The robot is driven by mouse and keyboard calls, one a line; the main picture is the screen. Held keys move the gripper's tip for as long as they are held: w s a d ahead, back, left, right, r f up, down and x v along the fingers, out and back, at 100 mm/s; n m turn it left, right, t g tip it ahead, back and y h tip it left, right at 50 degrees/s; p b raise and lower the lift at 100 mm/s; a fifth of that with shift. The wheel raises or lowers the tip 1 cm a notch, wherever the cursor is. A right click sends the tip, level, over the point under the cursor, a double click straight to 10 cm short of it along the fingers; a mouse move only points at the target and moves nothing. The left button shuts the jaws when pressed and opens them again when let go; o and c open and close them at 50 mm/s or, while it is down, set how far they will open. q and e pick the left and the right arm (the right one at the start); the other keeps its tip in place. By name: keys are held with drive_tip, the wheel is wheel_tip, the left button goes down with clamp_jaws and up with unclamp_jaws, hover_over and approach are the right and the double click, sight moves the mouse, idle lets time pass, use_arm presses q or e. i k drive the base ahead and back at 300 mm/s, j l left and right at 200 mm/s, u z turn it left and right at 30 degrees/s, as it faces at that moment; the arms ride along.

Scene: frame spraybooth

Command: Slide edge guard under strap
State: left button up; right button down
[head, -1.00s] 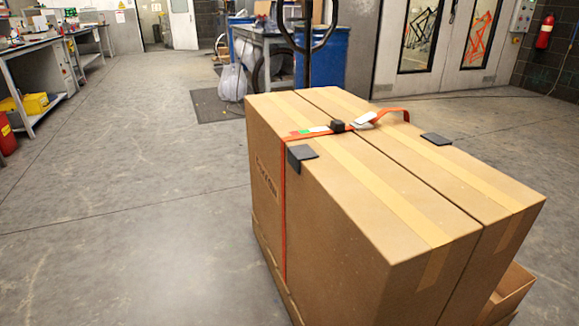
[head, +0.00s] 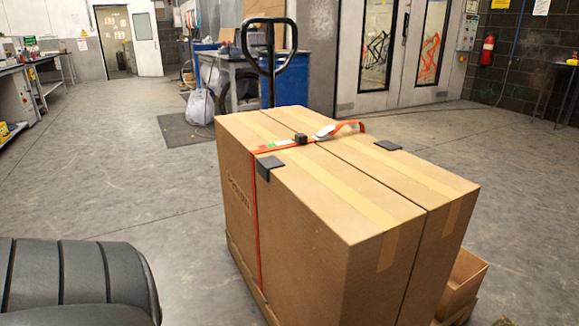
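An orange strap (head: 257,235) runs up the left side of two large cardboard boxes (head: 340,195) and across their top. A buckle (head: 301,138) and a white tag or handle (head: 324,131) sit on it, and a loose orange end (head: 350,125) arches up behind. A dark grey edge guard (head: 269,165) sits over the top left edge, beside the strap; I cannot tell whether any of it is under the strap. A second dark guard (head: 388,145) lies on the right top edge. Neither gripper is in view.
The boxes stand on a pallet (head: 246,276), with a small open carton (head: 462,282) at the right. A pallet truck handle (head: 270,50) rises behind. The concrete floor to the left is clear. A ribbed dark grey part, seemingly my arm, fills the lower left.

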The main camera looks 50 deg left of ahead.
sight(265, 164)
drive_tip(key=j+z, duration=0.35)
drive_tip(key=j, duration=0.5)
drive_tip(key=k+j, duration=0.1)
drive_tip(key=j, duration=0.65)
drive_tip(key=k+j, duration=0.1)
drive_tip(key=j, duration=0.7)
drive_tip(key=k+j, duration=0.1)
drive_tip(key=j, duration=0.65)
